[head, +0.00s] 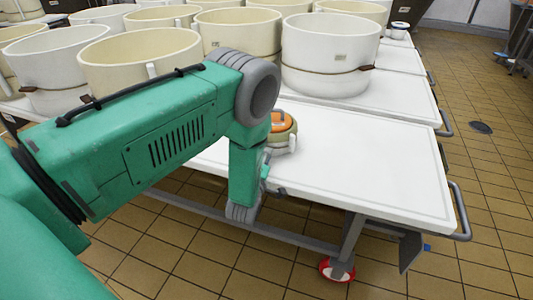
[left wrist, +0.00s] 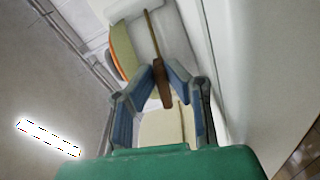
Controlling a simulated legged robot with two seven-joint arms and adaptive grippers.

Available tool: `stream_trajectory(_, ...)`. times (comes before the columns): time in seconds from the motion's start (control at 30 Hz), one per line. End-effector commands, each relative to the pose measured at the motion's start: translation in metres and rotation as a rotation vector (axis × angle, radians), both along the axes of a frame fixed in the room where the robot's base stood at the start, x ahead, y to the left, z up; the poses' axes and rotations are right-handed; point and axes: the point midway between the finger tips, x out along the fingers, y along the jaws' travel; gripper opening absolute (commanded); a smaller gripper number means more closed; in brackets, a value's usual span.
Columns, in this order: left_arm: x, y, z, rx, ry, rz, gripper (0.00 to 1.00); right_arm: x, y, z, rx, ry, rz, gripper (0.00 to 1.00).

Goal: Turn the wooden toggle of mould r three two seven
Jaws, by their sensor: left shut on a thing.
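My left gripper (head: 267,170) is at the left part of the near white table top, beside a small round mould with an orange top (head: 279,126). In the left wrist view its two blue-padded fingers (left wrist: 163,76) are shut on a brown wooden toggle (left wrist: 160,92). A thin brown cord (left wrist: 152,35) runs up from the toggle across a pale mould wall (left wrist: 168,35). The orange and cream edge (left wrist: 121,50) shows to the left of it. In the head view my arm and hand hide the toggle. No mould number is readable. My right gripper is in neither view.
A large white mould (head: 330,55) with a cord and brown toggle (head: 367,68) stands behind on the table. Several cream vats (head: 145,60) crowd the back left. The table top (head: 365,160) is bare to the right. A metal side rail (head: 460,212) edges it.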

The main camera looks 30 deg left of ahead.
Motion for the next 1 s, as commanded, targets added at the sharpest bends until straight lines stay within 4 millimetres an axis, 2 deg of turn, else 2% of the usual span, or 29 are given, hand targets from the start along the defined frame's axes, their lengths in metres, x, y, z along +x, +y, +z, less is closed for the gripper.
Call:
stream_trajectory(0.4,0.001,0.001,0.003,0.370,0.107,-0.003,0.00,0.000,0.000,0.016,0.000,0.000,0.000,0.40)
stream_trajectory(1.0,0.001,0.000,0.003,0.915,0.273,-0.006,0.00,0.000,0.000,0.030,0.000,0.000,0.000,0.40)
